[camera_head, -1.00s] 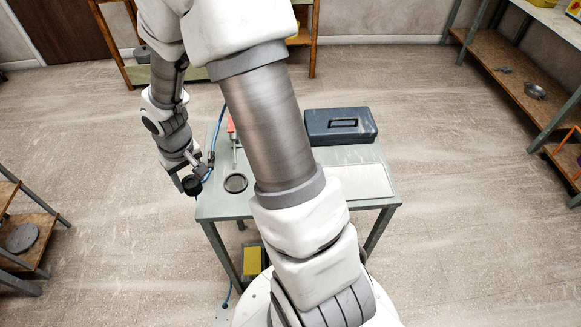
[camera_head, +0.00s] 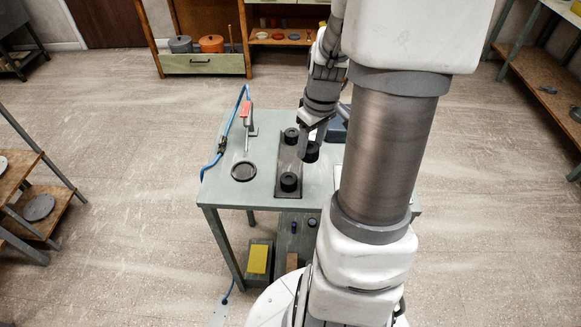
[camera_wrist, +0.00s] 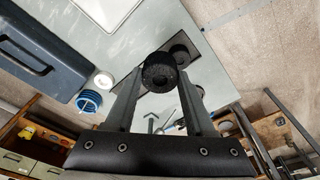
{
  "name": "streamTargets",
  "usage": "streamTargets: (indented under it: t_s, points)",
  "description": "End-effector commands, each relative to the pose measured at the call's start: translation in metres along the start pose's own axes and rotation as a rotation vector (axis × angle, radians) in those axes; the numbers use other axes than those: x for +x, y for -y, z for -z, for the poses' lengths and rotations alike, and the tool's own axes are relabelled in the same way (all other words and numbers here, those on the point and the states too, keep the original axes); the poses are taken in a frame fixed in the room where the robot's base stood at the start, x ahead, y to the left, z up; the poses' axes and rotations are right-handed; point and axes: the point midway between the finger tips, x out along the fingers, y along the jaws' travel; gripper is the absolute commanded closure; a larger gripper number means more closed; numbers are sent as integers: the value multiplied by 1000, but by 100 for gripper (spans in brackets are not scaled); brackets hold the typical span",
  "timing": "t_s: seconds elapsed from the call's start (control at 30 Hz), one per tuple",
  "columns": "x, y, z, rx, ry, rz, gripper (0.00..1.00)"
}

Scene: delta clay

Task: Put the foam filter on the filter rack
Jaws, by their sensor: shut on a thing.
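The foam filter (camera_head: 312,153) is a short black cylinder held in my gripper (camera_head: 309,142). In the wrist view the filter (camera_wrist: 159,72) sits between my two fingertips, and both fingers are shut on it. The filter rack (camera_head: 288,160) is a long dark plate on the grey table, running front to back. Two other black cylinders stand on it, one near its far end (camera_head: 291,136) and one near its front end (camera_head: 289,183). The held filter is just right of the rack's middle in the head view. I cannot tell its height above the table.
A dark round dish (camera_head: 243,172) and a red-handled tool (camera_head: 247,110) with a blue hose (camera_head: 212,165) are on the table's left. A dark case (camera_wrist: 35,48) stands on the table, mostly hidden by my arm in the head view. A yellow block (camera_head: 258,259) is below.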

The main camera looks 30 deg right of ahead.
Motion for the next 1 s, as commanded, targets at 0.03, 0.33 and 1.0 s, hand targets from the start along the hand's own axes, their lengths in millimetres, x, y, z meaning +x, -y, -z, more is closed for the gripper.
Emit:
streamTargets:
  t_s: [0.03,0.33,1.0]
  points:
    - [2,-7,-8,0,-6,1,98]
    - [3,-20,-16,-31,-18,10,98]
    - [82,-18,83,-28,-18,9,98]
